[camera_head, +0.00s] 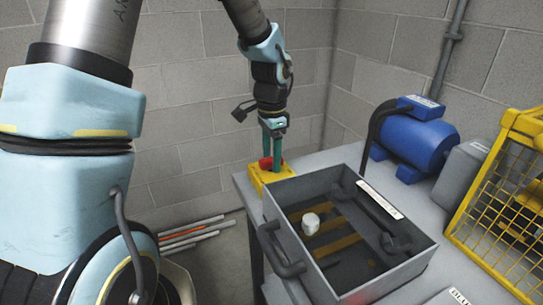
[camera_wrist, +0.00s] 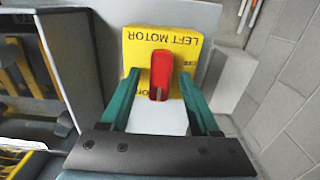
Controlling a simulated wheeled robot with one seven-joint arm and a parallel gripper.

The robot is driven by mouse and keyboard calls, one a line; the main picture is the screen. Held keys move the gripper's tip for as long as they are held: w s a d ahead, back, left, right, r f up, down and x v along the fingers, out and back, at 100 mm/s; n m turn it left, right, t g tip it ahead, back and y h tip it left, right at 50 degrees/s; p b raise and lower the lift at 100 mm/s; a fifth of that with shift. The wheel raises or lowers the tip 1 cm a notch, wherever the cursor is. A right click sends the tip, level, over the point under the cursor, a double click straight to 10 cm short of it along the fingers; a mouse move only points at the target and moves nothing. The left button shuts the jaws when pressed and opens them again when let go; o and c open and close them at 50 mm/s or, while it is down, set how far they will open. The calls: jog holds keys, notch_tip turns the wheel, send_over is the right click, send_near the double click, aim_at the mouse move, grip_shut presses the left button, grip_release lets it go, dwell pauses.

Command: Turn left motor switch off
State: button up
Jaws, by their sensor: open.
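The left motor switch is a yellow box (camera_wrist: 135,45) lettered LEFT MOTOR, upside down in the wrist view. It also shows in the head view (camera_head: 258,178), at the bench's far left corner. Its red handle (camera_wrist: 161,72) lies lengthwise up and down in the wrist view, its grey-marked end towards the ON lettering. Lettering at the box's right side is partly hidden by a finger. My gripper (camera_wrist: 159,80) is open, one green finger on each side of the handle, with gaps visible. In the head view my gripper (camera_head: 272,150) points down over the box.
A grey open tray (camera_head: 290,252) with handles stands right beside the switch on the grey bench (camera_head: 330,157); a white knob-like piece (camera_head: 310,224) is inside. A blue motor (camera_head: 415,145) and yellow mesh guard (camera_head: 500,200) are to the right. Block walls stand behind.

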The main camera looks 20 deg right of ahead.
jog(key=shift+c, duration=0.4)
grip_shut()
jog(key=shift+n, duration=0.3)
jog(key=n, duration=0.3)
jog(key=shift+n, duration=0.4)
jog(key=n, duration=0.4)
jog(key=shift+n, duration=0.3)
jog(key=n+p, duration=0.1)
jog(key=n, duration=0.3)
jog(key=shift+n+p, duration=1)
jog(key=shift+n, duration=1.4)
